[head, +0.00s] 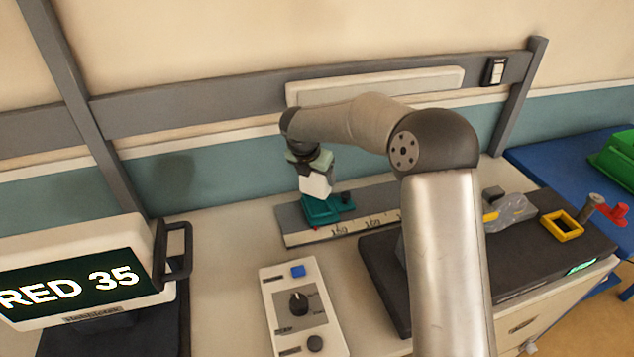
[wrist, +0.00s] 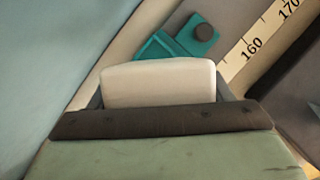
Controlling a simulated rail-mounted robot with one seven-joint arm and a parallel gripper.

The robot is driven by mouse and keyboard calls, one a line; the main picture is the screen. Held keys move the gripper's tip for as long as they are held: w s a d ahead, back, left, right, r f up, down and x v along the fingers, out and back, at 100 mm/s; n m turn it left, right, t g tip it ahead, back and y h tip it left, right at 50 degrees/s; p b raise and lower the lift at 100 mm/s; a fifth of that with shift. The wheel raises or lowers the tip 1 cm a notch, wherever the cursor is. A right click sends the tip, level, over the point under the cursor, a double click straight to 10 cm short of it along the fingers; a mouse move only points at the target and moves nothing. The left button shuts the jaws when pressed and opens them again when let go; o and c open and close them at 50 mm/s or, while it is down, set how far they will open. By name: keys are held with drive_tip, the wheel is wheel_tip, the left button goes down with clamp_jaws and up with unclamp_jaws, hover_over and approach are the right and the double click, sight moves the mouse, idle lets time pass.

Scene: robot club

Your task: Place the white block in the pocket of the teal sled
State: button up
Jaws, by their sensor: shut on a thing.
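The white block (wrist: 158,84) is between the fingers of my gripper (wrist: 160,100), which is shut on it. In the head view the block (head: 315,186) hangs below my gripper (head: 312,172), just above or at the teal sled (head: 322,210). The teal sled sits at the left part of a rail with a printed scale. In the wrist view the sled (wrist: 178,46) shows beyond the block, with a dark round knob (wrist: 203,32) on it. The sled's pocket is hidden by the block and gripper. I cannot tell whether the block touches the sled.
The scale rail (head: 370,224) runs right behind my arm. A control box (head: 302,315) with a dial stands in front, and a display (head: 85,270) reading "RED 35" is at left. A dark mat at right holds a yellow frame (head: 562,236).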

sight(317, 184)
drive_tip(key=shift+w+d+f, duration=0.1)
drive_tip(key=shift+f, duration=0.8)
drive_tip(key=shift+w+d+f, duration=0.1)
drive_tip(key=shift+f, duration=0.8)
drive_tip(key=shift+f, duration=0.15)
drive_tip(key=shift+f, duration=0.1)
drive_tip(key=o, duration=1)
drive_tip(key=shift+f, duration=0.1)
drive_tip(key=shift+o, duration=0.2)
